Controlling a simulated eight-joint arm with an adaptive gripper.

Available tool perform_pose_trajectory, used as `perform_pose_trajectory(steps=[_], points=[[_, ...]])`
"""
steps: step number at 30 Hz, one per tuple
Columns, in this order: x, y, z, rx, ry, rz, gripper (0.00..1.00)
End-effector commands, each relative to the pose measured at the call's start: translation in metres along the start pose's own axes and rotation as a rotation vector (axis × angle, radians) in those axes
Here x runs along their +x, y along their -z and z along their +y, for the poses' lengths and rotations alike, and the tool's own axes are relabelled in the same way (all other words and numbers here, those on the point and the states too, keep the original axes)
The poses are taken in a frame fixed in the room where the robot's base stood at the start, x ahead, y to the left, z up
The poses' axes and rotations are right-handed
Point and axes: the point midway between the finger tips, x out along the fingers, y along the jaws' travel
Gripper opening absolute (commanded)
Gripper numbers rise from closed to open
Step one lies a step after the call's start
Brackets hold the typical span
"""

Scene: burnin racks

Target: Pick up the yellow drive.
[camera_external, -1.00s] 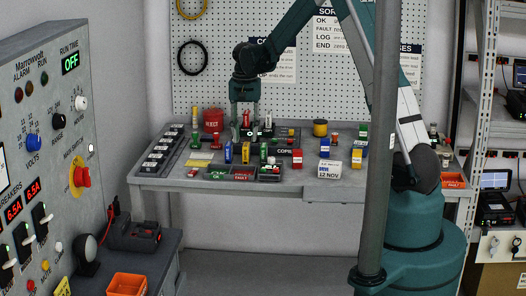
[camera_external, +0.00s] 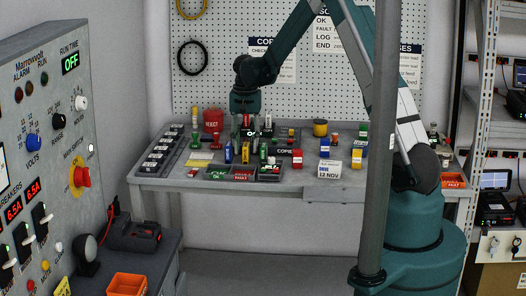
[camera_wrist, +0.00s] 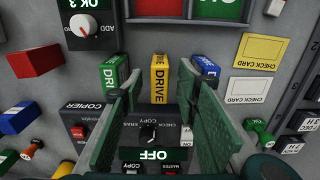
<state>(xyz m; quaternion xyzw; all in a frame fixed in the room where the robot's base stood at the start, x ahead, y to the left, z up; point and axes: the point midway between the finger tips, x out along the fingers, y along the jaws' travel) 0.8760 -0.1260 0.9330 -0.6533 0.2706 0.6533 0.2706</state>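The yellow drive (camera_wrist: 159,80) stands upright in the wrist view between a green drive (camera_wrist: 113,76) on its left and a blue drive (camera_wrist: 205,69) on its right. In the outside view the yellow drive (camera_external: 245,152) is the middle one of the three, near the front of the bench. My gripper (camera_wrist: 160,88) is open, with one green finger on each side of the yellow drive's line in the wrist view. I see nothing held. In the outside view my gripper (camera_external: 247,127) is low over the bench, behind the drives; contact cannot be told.
A black copier unit with an OFF display (camera_wrist: 152,154) lies between my fingers' near parts in the wrist view. Green and red trays (camera_external: 217,175) lie in front of the drives. A red reject bin (camera_external: 213,121) and a red block (camera_external: 297,158) stand nearby.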

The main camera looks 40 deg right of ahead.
Motion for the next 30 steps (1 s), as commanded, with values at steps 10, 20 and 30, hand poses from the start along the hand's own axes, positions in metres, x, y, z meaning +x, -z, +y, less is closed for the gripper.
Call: perform_pose_trajectory(steps=[10, 20, 30], points=[[0.029, 0.001, 0.0, 0.0, 0.0, 0.0, 0.32], [0.029, 0.001, 0.0, 0.0, 0.0, 0.0, 0.32], [0.029, 0.001, 0.0, 0.0, 0.0, 0.0, 0.19]])
